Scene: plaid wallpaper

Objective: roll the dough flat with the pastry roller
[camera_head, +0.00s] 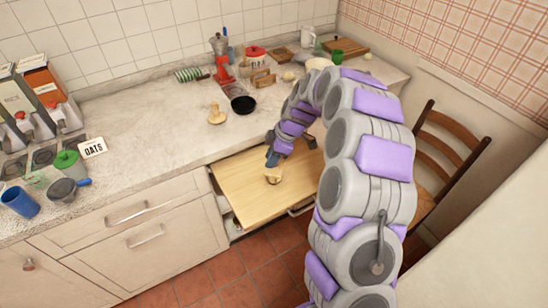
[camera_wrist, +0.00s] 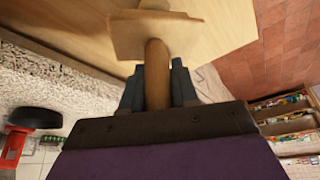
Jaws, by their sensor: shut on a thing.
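My gripper (camera_head: 272,160) is shut on the handle of a wooden pastry roller (camera_wrist: 157,75). In the wrist view the fingers (camera_wrist: 157,88) stand on both sides of the handle, and the roller's broad wooden head is beyond them. In the head view the roller (camera_head: 273,176) is low over the pale wooden pull-out board (camera_head: 245,190), near its middle. I cannot tell whether it touches the board. I cannot make out any dough on the board; the roller and gripper hide part of it.
A wooden chair (camera_head: 440,150) is at the right. The board's left part is clear.

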